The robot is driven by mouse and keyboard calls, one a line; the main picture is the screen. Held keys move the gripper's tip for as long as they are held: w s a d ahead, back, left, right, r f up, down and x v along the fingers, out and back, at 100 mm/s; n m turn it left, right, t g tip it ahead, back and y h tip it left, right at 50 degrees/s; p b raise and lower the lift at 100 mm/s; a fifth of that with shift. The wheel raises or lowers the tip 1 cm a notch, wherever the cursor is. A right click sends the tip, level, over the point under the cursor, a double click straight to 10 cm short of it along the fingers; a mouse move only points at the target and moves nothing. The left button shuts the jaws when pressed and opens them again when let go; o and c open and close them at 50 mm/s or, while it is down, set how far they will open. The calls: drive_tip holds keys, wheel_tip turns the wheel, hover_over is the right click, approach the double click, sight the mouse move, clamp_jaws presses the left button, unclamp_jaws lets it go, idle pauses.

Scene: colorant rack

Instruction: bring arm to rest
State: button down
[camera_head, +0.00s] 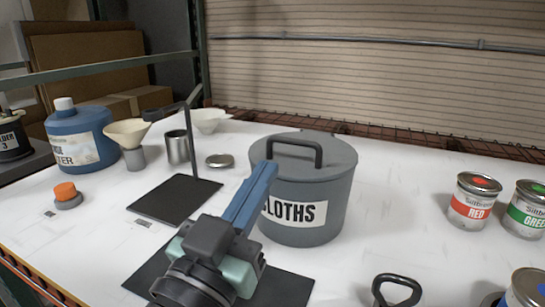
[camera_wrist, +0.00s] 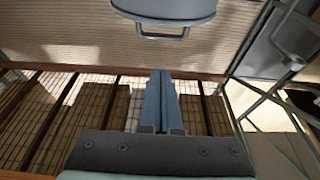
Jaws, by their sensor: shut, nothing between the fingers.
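My gripper (camera_head: 266,172) is in the middle of the head view, over the white table and in front of the grey lidded bin labelled "CLOTHS" (camera_head: 335,192). Its blue fingers point up and away, overlapping the bin's left side in the picture; I cannot tell whether they touch it. In the wrist view my gripper (camera_wrist: 158,75) shows its two blue fingers pressed together with nothing between them. Part of the bin's label is hidden behind the fingers.
A red can (camera_head: 471,203) and a green can (camera_head: 526,210) stand at the right. A blue bottle (camera_head: 82,138), a funnel (camera_head: 128,132), a metal cup (camera_head: 178,147) and a dark stand (camera_head: 174,198) are at the left. White table between bin and red can is clear.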

drive_tip(key=s+d+r+n+t+y, duration=0.2)
drive_tip(key=s+r+t+y, duration=0.15)
drive_tip(key=r, duration=0.55)
drive_tip(key=s+d+r+n+t+y, duration=0.1)
drive_tip(key=s+d+r+t+y, duration=0.3)
drive_tip(key=r, duration=0.6)
wheel_tip(320, 180, up, 24)
drive_tip(key=s+a+n+p, duration=0.1)
drive_tip(key=p, duration=2.3)
drive_tip(key=shift+a+r+g+h, duration=0.25)
drive_tip(key=shift+a+g+h, duration=0.1)
drive_tip(key=shift+h, duration=0.1)
